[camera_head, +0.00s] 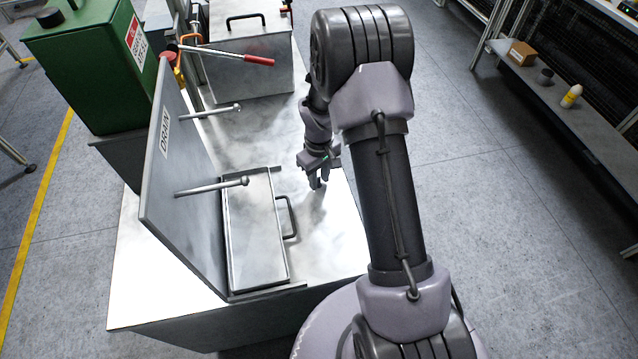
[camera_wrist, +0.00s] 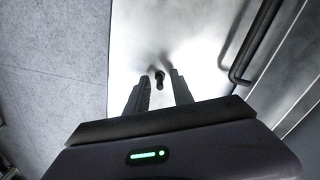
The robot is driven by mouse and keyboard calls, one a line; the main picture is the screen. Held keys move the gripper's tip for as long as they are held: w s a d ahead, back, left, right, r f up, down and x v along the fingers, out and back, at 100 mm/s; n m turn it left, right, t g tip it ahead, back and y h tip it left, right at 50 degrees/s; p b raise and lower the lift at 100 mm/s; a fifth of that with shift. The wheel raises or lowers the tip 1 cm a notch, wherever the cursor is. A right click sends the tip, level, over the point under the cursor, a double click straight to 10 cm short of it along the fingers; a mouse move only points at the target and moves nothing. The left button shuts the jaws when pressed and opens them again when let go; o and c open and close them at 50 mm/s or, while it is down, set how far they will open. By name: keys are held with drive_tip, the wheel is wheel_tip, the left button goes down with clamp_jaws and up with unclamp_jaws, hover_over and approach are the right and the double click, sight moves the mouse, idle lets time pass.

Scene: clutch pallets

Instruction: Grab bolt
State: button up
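A small dark bolt (camera_wrist: 159,79) shows in the wrist view on the bright metal tabletop, in line with the gap between my fingers. My gripper (camera_wrist: 161,84) is open, with a gap on both sides of the bolt. I cannot tell how far the fingertips are above it. In the head view my gripper (camera_head: 317,184) points down over the bench top, right of the flat lidded tray. The bolt cannot be made out in the head view.
The metal bench (camera_head: 325,235) carries a flat tray with a black handle (camera_head: 289,217). An upright DRAIN panel (camera_head: 180,150) with two protruding rods stands at left. A metal box (camera_head: 247,70) and a red-handled lever (camera_head: 258,60) are behind. Open floor lies right.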

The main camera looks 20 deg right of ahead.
clamp_jaws()
drive_tip(key=shift+r, duration=0.1)
